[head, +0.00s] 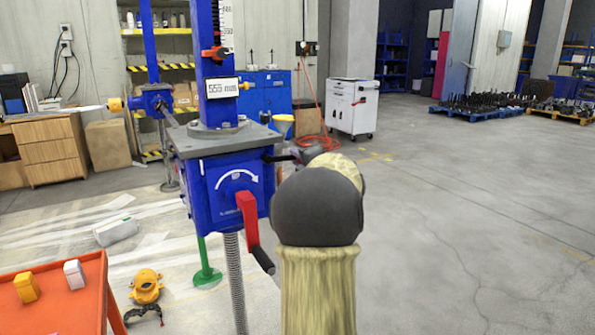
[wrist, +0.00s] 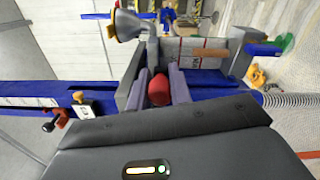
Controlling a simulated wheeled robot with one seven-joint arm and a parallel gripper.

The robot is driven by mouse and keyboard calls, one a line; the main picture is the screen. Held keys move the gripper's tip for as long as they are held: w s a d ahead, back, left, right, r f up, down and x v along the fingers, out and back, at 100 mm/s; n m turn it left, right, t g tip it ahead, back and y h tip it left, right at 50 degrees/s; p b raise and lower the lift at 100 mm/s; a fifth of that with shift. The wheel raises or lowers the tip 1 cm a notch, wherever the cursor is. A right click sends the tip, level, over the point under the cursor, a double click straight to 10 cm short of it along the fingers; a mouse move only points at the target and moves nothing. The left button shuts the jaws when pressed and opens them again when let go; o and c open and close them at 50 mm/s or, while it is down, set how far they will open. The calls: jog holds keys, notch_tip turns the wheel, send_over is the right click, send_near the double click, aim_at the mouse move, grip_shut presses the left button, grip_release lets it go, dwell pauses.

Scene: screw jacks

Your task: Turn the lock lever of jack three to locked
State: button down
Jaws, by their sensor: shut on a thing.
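A blue screw jack stands close in the head view, with a grey plate (head: 215,138), a display (head: 222,88) reading about 553 mm, and a blue gearbox (head: 228,185). A red crank (head: 250,215) with a black grip hangs on its front. A dark rod (head: 280,158) sticks out to the right from the plate's edge toward my gripper (head: 303,156), which is mostly hidden behind my arm. In the wrist view my gripper (wrist: 157,90) has its two fingers on either side of a red knob (wrist: 158,90), shut on it. No jack number is readable.
An orange table (head: 60,300) with small blocks is at lower left. Yellow and black items (head: 146,286) lie on the floor nearby. A second blue jack (head: 150,100) stands behind. A white cabinet (head: 353,107) is farther back. The floor at right is clear.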

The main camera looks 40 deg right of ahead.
jog(key=shift+r+n, duration=0.2)
jog(key=shift+n, duration=0.3)
jog(key=c, duration=1.3)
grip_release()
jog(key=shift+r, duration=0.1)
jog(key=p+v, duration=0.1)
jog(key=v, duration=1.6)
jog(key=shift+s, duration=0.2)
jog(key=shift+w, duration=0.1)
